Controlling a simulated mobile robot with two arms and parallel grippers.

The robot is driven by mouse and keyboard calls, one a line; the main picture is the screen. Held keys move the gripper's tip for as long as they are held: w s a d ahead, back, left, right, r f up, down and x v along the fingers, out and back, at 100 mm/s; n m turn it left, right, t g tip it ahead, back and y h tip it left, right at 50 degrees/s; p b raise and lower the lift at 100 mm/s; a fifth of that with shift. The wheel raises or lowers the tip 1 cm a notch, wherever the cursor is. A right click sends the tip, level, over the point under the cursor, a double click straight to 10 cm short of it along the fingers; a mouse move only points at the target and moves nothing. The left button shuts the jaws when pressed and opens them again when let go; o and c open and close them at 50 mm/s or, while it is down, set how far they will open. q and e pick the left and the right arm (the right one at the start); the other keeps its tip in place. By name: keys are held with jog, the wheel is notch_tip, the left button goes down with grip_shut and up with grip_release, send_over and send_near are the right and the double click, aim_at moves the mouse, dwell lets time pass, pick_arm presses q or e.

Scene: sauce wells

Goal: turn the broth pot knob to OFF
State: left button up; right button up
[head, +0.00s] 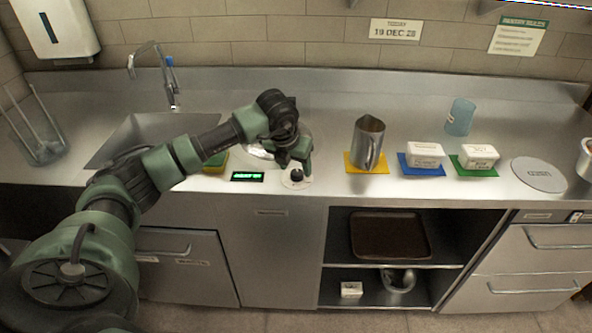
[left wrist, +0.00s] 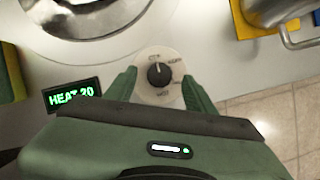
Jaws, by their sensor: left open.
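The broth pot knob (head: 297,175) is a small black knob on a pale round dial plate at the counter's front edge. In the left wrist view the knob (left wrist: 159,74) stands in the middle of its lettered dial (left wrist: 154,94). My left gripper (head: 292,163) is just above it in the head view. In the left wrist view the green fingers (left wrist: 160,84) are open, one on each side of the knob and apart from it. The display also shows in the head view (head: 247,176). My right gripper is not in view.
A metal jug (head: 368,143) stands on a yellow mat right of the dial. White tubs stand on blue and green mats farther right. A sink (head: 150,135) is at left. A round metal rim (left wrist: 85,18) lies behind the dial. An open shelf below holds a brown tray (head: 390,236).

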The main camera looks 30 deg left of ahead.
pick_arm(q)
jog(key=b+v, duration=0.1)
jog(key=v, duration=0.4)
jog(key=shift+s+r, duration=0.15)
jog(key=shift+r, duration=0.2)
